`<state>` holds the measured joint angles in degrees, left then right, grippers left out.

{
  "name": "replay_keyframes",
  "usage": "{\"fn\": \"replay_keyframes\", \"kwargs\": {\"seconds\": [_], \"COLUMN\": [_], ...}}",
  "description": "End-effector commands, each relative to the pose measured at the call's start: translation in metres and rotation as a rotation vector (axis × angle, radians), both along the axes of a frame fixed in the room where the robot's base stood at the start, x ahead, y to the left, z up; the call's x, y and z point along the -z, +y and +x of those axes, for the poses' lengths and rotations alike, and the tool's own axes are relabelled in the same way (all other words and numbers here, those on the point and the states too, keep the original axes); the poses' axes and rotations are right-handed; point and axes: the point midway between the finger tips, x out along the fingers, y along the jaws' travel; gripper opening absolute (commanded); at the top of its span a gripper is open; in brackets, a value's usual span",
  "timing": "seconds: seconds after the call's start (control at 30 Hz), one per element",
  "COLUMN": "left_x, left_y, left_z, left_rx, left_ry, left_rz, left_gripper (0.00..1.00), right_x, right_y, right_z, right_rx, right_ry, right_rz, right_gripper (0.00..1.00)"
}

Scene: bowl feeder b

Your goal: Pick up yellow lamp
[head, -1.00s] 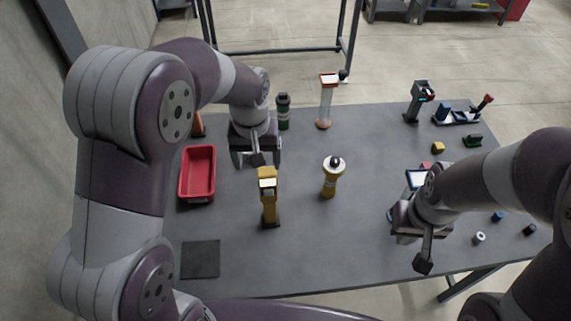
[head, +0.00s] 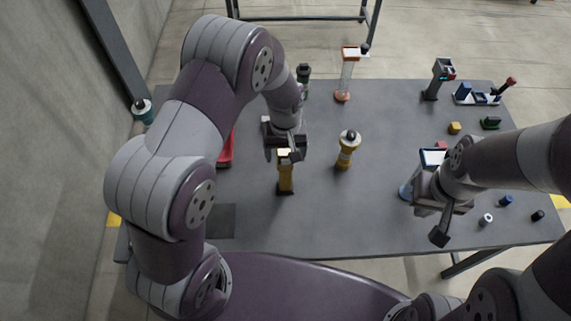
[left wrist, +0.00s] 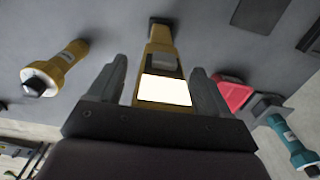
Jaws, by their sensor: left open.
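The yellow lamp (head: 286,180) stands upright on a dark base on the grey table in the head view, its pale lit panel facing up. In the left wrist view the yellow lamp (left wrist: 158,42) shows between the two fingers, its white panel close to the palm. My left gripper (head: 285,148) is open at the lamp's top, with a finger on either side; I cannot tell whether they touch it. My right gripper (head: 432,212) is over the right side of the table, and its jaw opening is unclear.
A yellow cylinder with a black knob (head: 346,150) stands just right of the lamp. A red bin (head: 226,152) is partly hidden behind my left arm. A dark square mat (head: 221,220) lies at front left. An orange-based clear column (head: 344,80) stands behind. Several small parts lie at right.

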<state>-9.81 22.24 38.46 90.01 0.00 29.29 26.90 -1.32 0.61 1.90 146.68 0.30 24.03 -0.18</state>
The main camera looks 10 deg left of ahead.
Motion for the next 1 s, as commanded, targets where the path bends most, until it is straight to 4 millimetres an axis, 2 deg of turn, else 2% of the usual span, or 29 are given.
{"fn": "replay_keyframes", "kwargs": {"seconds": [0.1, 0.27, 0.3, 0.33, 0.37, 0.67, 0.77, 0.93, 1.0], "left_x": [0.0, 0.0, 0.0, 0.0, 0.0, -0.003, -0.012, -0.041, -0.049], "left_y": [0.0, 0.0, 0.0, 0.0, 0.0, 0.0, 0.0, -0.001, -0.019], "left_z": [0.0, 0.0, 0.0, 0.0, 0.0, 0.001, 0.001, 0.002, -0.002], "left_rx": [0.0, 0.0, 0.0, 0.0, 0.0, 0.0, 0.0, 0.001, 0.006], "left_ry": [0.0, 0.0, 0.0, 0.0, 0.0, -0.002, -0.004, -0.007, -0.004], "left_rz": [0.0, 0.0, 0.0, 0.0, 0.0, 0.0, -0.001, -0.001, -0.001], "left_gripper": [0.79, 0.27, 0.14, 0.04, 0.0, 0.0, 0.0, 0.0, 0.0], "right_x": [0.001, 0.001, 0.001, 0.001, 0.001, 0.002, 0.007, 0.018, 0.023], "right_y": [0.0, 0.0, 0.0, 0.0, 0.0, 0.0, 0.0, 0.0, 0.0], "right_z": [0.0, 0.0, 0.0, 0.0, 0.0, 0.0, 0.0, 0.0, 0.0], "right_rx": [0.0, 0.0, 0.0, 0.0, 0.0, 0.0, 0.0, 0.0, 0.0], "right_ry": [0.0, 0.0, 0.0, 0.0, 0.0, 0.0, 0.0, 0.0, 0.0], "right_rz": [0.0, 0.0, 0.0, 0.0, 0.0, 0.0, 0.0, 0.0, 0.0], "right_gripper": [0.0, 0.0, 0.0, 0.0, 0.0, 0.0, 0.0, 0.0, 0.0]}}
